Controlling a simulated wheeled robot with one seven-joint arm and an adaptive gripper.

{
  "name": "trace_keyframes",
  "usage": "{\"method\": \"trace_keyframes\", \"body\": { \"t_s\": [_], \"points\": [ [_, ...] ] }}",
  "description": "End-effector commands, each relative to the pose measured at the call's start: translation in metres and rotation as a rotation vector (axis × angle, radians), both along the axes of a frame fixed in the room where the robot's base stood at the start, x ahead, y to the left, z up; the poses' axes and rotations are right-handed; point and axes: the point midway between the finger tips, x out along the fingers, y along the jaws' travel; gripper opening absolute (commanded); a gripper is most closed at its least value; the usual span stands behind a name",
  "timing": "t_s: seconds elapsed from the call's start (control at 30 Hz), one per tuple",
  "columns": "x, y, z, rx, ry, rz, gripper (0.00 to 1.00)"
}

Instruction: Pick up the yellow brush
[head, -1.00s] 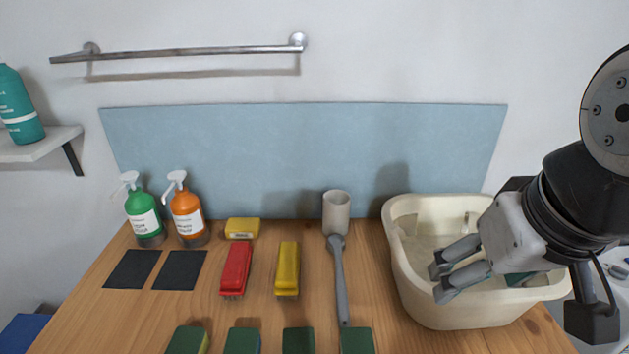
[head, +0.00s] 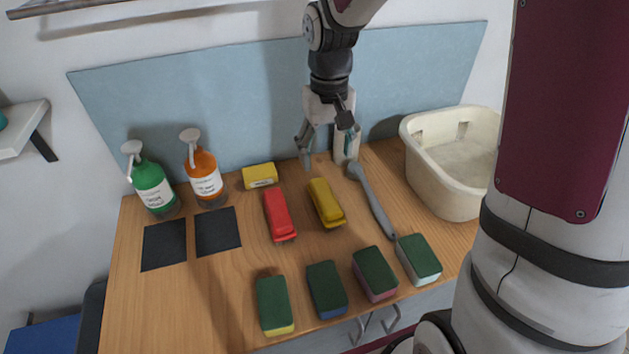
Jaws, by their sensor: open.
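The yellow brush (head: 325,204) lies on the wooden table, just right of a red brush (head: 278,214) and left of a grey long-handled brush (head: 371,199). My gripper (head: 327,160) points down behind the far end of the yellow brush, in front of the blue back panel. It is open, its fingers are spread, and nothing shows between them except part of the background. In this view the fingers appear above the brush and apart from it.
A yellow box (head: 260,176) stands behind the red brush. Green (head: 152,184) and orange (head: 205,178) pump bottles stand at the left, behind two black pads (head: 217,232). Several sponges (head: 326,290) line the front. A cream basin (head: 455,165) stands at the right. The front left table is clear.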

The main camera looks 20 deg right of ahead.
Motion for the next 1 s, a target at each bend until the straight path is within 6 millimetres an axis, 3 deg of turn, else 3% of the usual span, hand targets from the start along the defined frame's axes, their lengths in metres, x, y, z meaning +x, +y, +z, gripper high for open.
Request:
{"method": "trace_keyframes", "body": {
  "t_s": [0.4, 0.67, 1.0],
  "points": [
    [-0.001, 0.001, -0.07, 0.001, 0.005, 0.002, 0.67],
    [-0.002, 0.0, -0.088, 0.001, 0.004, 0.0, 0.67],
    [-0.003, 0.001, -0.131, 0.001, 0.004, 0.001, 0.67]
  ]
}}
